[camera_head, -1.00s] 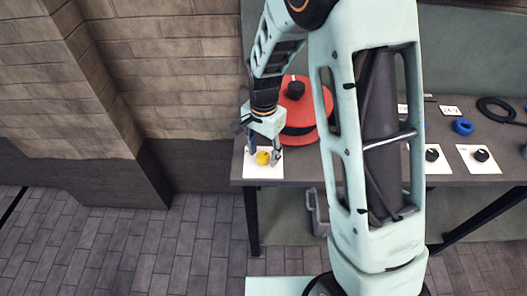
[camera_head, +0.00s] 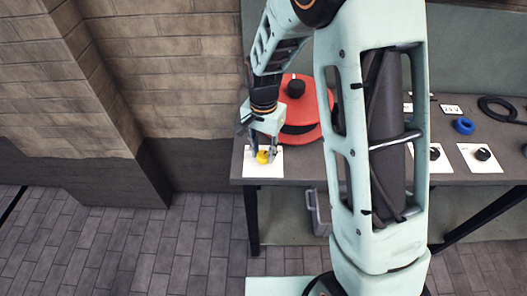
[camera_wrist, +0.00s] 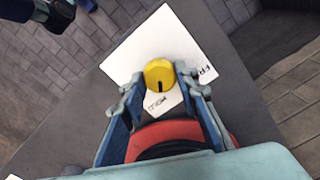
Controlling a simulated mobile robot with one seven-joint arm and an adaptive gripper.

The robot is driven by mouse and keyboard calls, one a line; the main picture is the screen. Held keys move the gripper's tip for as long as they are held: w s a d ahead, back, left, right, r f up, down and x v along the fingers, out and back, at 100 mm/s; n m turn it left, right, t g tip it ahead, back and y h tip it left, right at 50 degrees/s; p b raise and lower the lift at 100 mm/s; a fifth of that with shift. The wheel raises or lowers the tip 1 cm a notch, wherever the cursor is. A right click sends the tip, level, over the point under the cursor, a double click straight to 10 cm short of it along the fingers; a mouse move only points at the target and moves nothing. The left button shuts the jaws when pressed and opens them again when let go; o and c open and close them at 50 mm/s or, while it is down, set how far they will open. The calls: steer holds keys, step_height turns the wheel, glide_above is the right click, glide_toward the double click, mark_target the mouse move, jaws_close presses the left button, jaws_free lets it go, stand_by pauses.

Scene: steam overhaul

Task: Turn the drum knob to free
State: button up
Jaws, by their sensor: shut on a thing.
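The yellow drum knob (camera_head: 262,157) sits on a white plate (camera_head: 264,170) at the table's front left corner. In the wrist view the knob (camera_wrist: 159,72) has a dark pointer mark that faces the lettering reading HOLD. A second label beginning FR is on the right of the plate (camera_wrist: 150,42), partly cut off. My gripper (camera_head: 263,154) reaches down over the plate, its fingers shut on the knob's sides. In the wrist view the gripper (camera_wrist: 158,78) has one fingertip on each side of the knob.
To the right, partly behind my arm, are white plates with black knobs (camera_head: 482,154), a blue ring (camera_head: 463,126) and a black coil (camera_head: 497,108). A brick wall (camera_head: 170,80) is at the left.

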mark_target(263, 154)
steer(key=n+b, duration=0.1)
steer(key=n, duration=0.3)
steer(key=n+b, duration=0.1)
steer(key=n, duration=0.7)
steer(key=shift+r, duration=0.1)
steer(key=shift+n, duration=2.1)
steer(key=shift+a, duration=0.1)
steer(key=o, duration=1.1)
steer(key=shift+o, duration=0.2)
step_height(263, 154, up, 12)
